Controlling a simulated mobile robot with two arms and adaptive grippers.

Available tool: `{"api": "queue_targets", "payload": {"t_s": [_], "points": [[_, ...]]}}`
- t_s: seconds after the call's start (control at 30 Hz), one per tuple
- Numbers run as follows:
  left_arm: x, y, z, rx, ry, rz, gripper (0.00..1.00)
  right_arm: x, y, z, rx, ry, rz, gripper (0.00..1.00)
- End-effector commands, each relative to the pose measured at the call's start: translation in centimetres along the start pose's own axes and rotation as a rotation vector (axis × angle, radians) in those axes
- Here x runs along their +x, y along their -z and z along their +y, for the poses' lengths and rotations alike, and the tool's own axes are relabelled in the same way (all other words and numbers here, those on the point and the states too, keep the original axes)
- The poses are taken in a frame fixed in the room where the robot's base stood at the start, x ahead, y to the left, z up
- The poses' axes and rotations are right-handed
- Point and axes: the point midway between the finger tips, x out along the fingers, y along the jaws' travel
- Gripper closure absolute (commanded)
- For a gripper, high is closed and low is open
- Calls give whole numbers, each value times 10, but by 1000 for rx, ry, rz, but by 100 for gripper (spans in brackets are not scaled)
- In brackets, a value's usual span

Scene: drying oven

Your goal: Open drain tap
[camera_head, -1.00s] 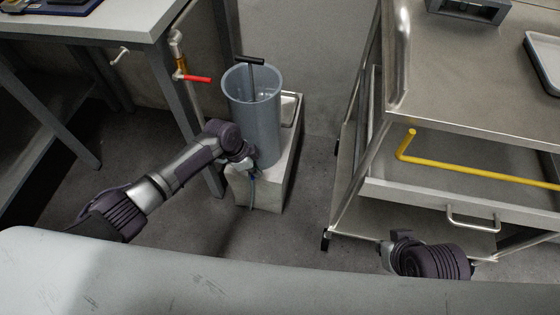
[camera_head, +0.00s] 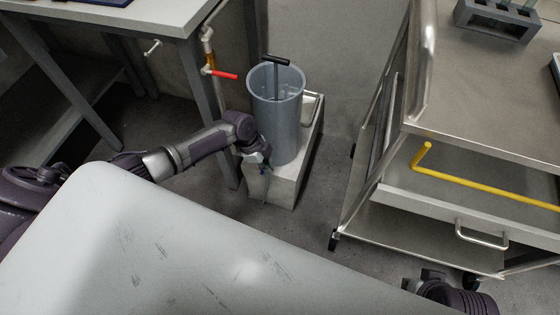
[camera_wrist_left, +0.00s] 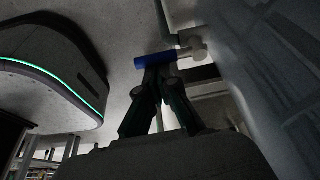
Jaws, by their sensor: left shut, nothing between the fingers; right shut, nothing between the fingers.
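The grey cylindrical vessel (camera_head: 283,125) stands upright on a pale block (camera_head: 283,188), with a black T-handled rod (camera_head: 275,62) in it. In the left wrist view, a drain tap with a blue lever (camera_wrist_left: 155,60) and a pale body (camera_wrist_left: 192,50) shows beside the blurred vessel wall (camera_wrist_left: 262,70). My left gripper (camera_wrist_left: 157,76) is shut, its fingertips at or just below the blue lever; I cannot tell whether they touch. In the head view my left gripper (camera_head: 261,161) is low beside the vessel, hiding most of the tap. Only part of my right arm shows, at the lower right.
A red-handled tap (camera_head: 222,75) is on the pipe left of the vessel. A white-topped table (camera_head: 160,18) stands at the left. A steel trolley (camera_head: 470,125) with a yellow bent bar (camera_head: 490,185) stands at the right. Bare floor lies between block and trolley.

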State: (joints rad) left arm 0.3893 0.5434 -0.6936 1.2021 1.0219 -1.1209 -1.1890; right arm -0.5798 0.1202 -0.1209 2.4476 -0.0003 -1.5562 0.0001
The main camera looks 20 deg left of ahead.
Motion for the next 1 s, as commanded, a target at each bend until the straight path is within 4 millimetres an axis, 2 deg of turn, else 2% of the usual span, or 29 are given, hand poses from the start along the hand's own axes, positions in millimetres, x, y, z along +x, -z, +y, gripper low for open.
{"api": "queue_targets", "payload": {"t_s": [0.53,0.9,1.0], "points": [[-4,-2,0,-1,-1,-4,100,-1,4,0,1,1,10,100],[-60,-2,0,0,1,-3,100,-1,3,0,0,1,6,100],[-69,-1,0,1,1,-2,100,-1,2,0,0,1,5,100]]}}
